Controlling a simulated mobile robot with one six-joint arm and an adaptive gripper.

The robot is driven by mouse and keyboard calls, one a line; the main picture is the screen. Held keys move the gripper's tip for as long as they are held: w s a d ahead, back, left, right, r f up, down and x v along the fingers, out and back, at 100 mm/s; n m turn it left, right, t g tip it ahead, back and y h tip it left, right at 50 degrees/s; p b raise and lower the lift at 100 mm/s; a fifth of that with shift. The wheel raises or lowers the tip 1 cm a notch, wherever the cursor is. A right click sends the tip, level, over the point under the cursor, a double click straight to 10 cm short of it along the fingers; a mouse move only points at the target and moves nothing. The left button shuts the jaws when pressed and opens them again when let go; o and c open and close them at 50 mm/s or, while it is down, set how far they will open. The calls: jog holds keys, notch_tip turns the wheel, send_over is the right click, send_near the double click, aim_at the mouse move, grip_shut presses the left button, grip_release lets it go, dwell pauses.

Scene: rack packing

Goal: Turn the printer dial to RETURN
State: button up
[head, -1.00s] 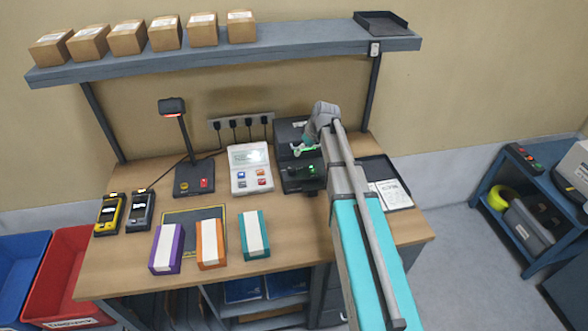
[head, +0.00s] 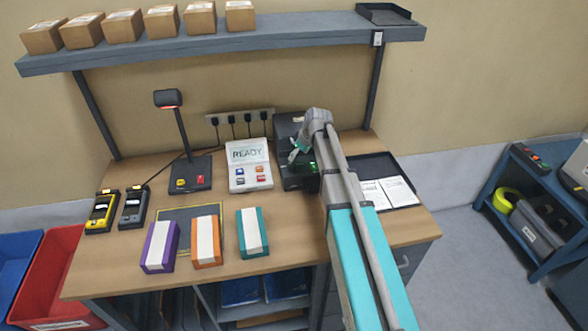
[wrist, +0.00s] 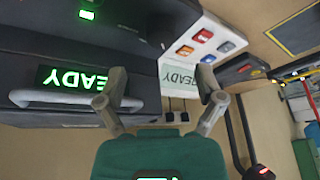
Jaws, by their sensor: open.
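The dark printer (head: 288,128) stands at the back of the bench, partly hidden behind my arm in the head view. In the wrist view the printer (wrist: 130,62) fills the upper left, with a green READY display (wrist: 75,79) shown upside down and a small green light (wrist: 87,14). I cannot make out the dial or its setting in either view. My gripper (head: 298,151) is over the printer's left side. In the wrist view my gripper (wrist: 160,84) has its fingers wide apart with nothing between them.
A white panel (head: 240,184) with a READY screen and coloured buttons stands left of the printer. A scanner stand (head: 190,172) is further left. A black tray (head: 360,166) with papers lies right. Purple, orange and teal boxes (head: 253,233) line the front. A shelf (head: 300,36) hangs above.

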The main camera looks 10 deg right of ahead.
aim_at(293, 164)
jog(key=shift+b+x, duration=2.7)
jog(key=shift+x, duration=0.55)
